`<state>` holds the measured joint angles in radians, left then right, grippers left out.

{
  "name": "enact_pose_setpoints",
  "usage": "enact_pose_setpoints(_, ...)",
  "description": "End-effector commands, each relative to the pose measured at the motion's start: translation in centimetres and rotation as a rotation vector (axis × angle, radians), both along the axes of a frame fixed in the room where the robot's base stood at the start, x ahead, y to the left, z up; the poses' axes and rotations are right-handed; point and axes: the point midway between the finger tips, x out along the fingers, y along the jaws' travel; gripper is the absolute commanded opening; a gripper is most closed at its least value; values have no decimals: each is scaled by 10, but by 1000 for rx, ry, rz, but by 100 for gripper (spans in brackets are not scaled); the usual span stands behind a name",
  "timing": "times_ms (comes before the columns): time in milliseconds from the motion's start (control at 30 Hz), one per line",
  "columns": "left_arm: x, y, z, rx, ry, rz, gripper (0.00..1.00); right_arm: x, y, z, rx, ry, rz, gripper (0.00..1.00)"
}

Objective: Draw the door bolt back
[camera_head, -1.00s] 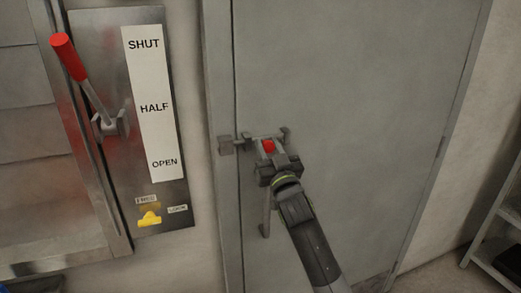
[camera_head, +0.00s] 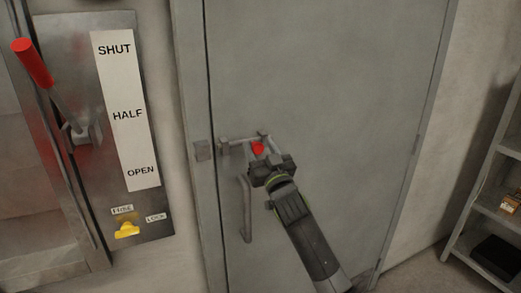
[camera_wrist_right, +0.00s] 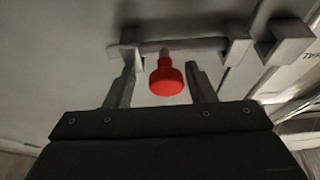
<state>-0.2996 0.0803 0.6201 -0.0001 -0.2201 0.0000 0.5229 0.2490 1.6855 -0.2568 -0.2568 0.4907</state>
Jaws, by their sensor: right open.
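The door bolt is a grey rod (camera_wrist_right: 190,45) lying level in brackets on the grey door (camera_head: 320,80). Its red knob (camera_head: 257,148) hangs below the rod and also shows in the wrist view (camera_wrist_right: 167,78). The keeper (camera_head: 202,150) sits on the door frame, left of the brackets. In the wrist view the keeper (camera_wrist_right: 286,42) is at right, and no rod shows in the gap beside it. My right gripper (camera_head: 258,156) is open, its fingers on either side of the knob with space around it. My left gripper is out of view.
A vertical door handle (camera_head: 246,208) is just left of my right gripper. At left is a panel (camera_head: 158,195) with a red-handled lever (camera_head: 33,62) and a yellow catch (camera_head: 127,230). A shelf rack (camera_head: 480,215) stands at right.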

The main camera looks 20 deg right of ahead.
Motion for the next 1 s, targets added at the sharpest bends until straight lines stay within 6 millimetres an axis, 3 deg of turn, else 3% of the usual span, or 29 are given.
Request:
enact_pose_setpoints(267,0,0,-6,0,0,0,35,-18,-1,-10,2,0,1,50)
enact_pose_setpoints(800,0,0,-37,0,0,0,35,-121,-6,-54,0,1,-1,50)
enact_pose_setpoints(1000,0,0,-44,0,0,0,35,-149,-7,-64,1,1,-2,50)
